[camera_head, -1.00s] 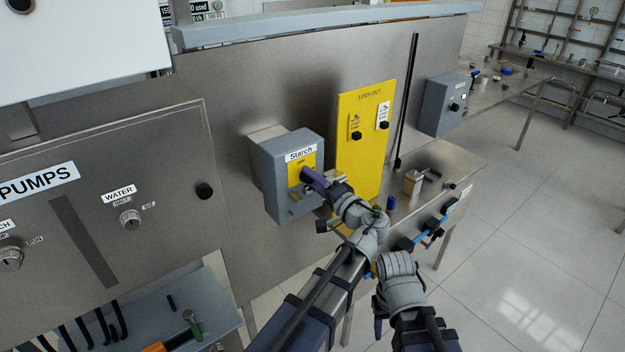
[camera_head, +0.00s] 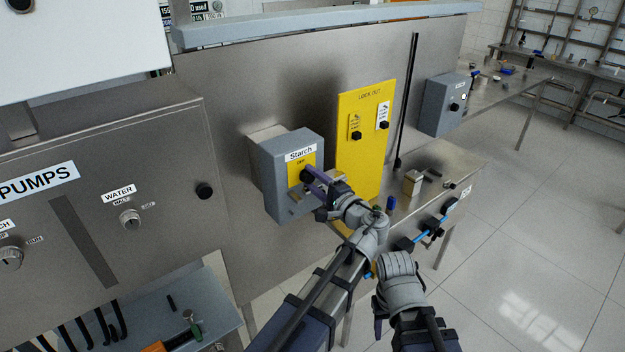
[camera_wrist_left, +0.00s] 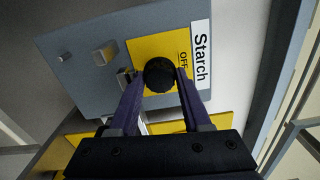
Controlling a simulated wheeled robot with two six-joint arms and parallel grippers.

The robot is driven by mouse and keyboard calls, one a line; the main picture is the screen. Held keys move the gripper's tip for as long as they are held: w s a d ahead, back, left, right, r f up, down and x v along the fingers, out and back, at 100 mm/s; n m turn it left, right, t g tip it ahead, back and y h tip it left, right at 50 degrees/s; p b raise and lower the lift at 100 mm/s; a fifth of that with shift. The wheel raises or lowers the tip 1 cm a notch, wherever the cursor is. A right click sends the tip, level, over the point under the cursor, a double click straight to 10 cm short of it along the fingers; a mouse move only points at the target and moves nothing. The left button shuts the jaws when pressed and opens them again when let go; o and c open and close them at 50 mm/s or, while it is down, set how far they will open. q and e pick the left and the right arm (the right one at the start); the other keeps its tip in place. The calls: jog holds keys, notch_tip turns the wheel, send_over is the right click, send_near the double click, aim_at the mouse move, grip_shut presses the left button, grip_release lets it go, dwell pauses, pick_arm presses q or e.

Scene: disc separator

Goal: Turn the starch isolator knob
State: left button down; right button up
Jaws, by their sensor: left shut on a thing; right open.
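The starch isolator (camera_head: 278,178) is a grey box on the steel panel, with a "Starch" label and a yellow plate. Its round black knob (camera_wrist_left: 159,74) sits on the yellow plate (camera_wrist_left: 146,50), and "OFF" is printed beside it in the left wrist view. The knob also shows in the head view (camera_head: 306,175), partly covered by my fingers. My left gripper (camera_wrist_left: 160,80) is shut on the knob, with one purple finger on each side. My right gripper (camera_head: 378,322) is low at the bottom of the head view, away from the box; its fingers are mostly hidden.
A yellow lock-out board (camera_head: 364,120) hangs just right of the box. A steel table (camera_head: 440,160) with small items stands beyond it. The pumps panel (camera_head: 110,200) is on the left, and another grey box (camera_head: 442,108) is farther right.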

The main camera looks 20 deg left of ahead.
pick_arm(q)
jog(key=shift+f, duration=0.1)
jog(key=shift+c, duration=1.8)
grip_release()
jog(key=shift+s, duration=0.1)
